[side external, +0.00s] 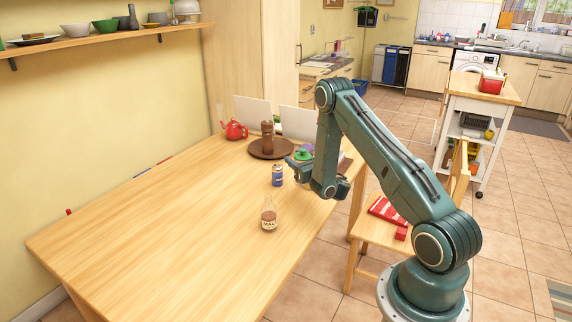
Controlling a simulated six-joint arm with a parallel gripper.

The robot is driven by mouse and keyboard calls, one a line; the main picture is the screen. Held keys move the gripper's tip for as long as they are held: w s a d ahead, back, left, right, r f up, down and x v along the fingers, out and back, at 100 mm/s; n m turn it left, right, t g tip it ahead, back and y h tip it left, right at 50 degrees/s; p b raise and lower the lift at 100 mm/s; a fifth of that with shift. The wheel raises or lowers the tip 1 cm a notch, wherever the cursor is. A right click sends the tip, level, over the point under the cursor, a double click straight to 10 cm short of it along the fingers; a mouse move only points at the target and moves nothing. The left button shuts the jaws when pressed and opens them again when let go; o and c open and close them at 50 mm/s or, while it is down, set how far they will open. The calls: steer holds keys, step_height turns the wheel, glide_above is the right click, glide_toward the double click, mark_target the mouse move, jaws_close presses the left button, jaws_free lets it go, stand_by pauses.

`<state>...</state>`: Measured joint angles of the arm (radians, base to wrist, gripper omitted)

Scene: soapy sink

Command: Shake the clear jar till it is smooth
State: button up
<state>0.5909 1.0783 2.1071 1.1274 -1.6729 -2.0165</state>
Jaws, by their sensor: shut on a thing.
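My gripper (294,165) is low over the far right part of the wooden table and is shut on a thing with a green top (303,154). The green top shows just above the fingers. The body of this thing is mostly hidden by my gripper, so I cannot tell for sure that it is the clear jar, or whether it touches the table. No other clear jar can be made out. A small bottle with brown contents and a label (269,215) stands upright on the table, nearer the camera and apart from my gripper.
A blue can (277,175) stands close left of my gripper. Behind are a brown mill (267,137) on a round dark board (262,153), a red teapot (235,130) and a purple thing (308,147). The table's (165,235) near left is clear. A chair (372,234) stands right.

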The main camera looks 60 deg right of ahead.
steer(key=shift+f, duration=2.45)
steer(key=shift+r, duration=0.1)
steer(key=shift+r, duration=2.45)
steer(key=shift+f, duration=2.55)
steer(key=shift+r, duration=0.15)
steer(key=shift+r, duration=2.4)
steer(key=shift+f, duration=0.15)
